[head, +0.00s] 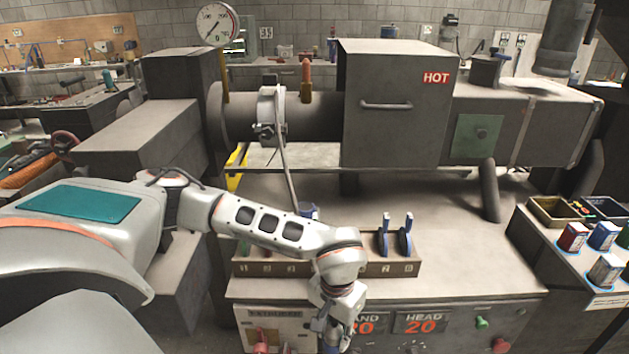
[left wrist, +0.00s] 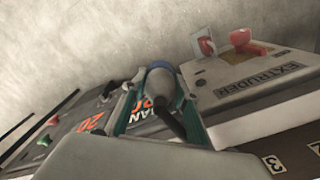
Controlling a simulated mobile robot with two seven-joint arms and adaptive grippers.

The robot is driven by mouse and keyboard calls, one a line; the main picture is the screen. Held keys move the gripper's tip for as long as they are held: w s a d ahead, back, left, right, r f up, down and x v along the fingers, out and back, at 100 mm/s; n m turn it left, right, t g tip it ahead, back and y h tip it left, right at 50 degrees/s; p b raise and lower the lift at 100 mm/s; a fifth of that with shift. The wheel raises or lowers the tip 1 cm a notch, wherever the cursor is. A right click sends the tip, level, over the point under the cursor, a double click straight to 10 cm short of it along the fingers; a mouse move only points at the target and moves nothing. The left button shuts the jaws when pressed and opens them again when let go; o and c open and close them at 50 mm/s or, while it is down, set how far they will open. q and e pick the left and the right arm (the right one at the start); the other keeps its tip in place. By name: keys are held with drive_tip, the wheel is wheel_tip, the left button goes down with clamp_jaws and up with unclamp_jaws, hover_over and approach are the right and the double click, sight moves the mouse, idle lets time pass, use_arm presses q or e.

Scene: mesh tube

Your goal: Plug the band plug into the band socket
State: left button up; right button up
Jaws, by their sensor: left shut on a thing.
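My left gripper (head: 330,340) is at the bottom of the head view, in front of the control panel and partly over the BAND display (head: 362,324). In the left wrist view its teal-edged fingers (left wrist: 163,105) are shut around the band plug (left wrist: 160,85), a grey cylinder with a dark cable end toward the camera. The plug's far end points toward the panel. The band socket is not clearly visible; the gripper and plug cover that part of the panel. I cannot tell whether the plug touches it. My right gripper is not in view.
The EXTRUDER panel (left wrist: 255,84) with red controls sits beside the gripper. The HEAD display (head: 421,323) and a green button (head: 481,322) are to the right. A rack (head: 378,266) with blue-handled tools stands behind my arm.

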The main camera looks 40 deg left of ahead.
sight(339, 324)
use_arm(q)
drive_tip(key=shift+r, duration=0.1)
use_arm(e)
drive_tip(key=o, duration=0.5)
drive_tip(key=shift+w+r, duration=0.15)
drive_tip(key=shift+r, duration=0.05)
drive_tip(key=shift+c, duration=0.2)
use_arm(q)
wheel_tip(339, 324, up, 6)
drive_tip(key=p, duration=0.5)
drive_tip(key=shift+w+f, duration=0.15)
drive_tip(key=shift+f, duration=0.05)
drive_tip(key=shift+d+r, duration=0.1)
drive_tip(key=shift+d, duration=0.05)
drive_tip(key=shift+d+f, duration=0.2)
drive_tip(key=shift+d, duration=0.25)
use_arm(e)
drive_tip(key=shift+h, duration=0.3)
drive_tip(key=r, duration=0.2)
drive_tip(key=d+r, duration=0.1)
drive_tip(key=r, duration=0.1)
use_arm(q)
drive_tip(key=shift+a, duration=0.1)
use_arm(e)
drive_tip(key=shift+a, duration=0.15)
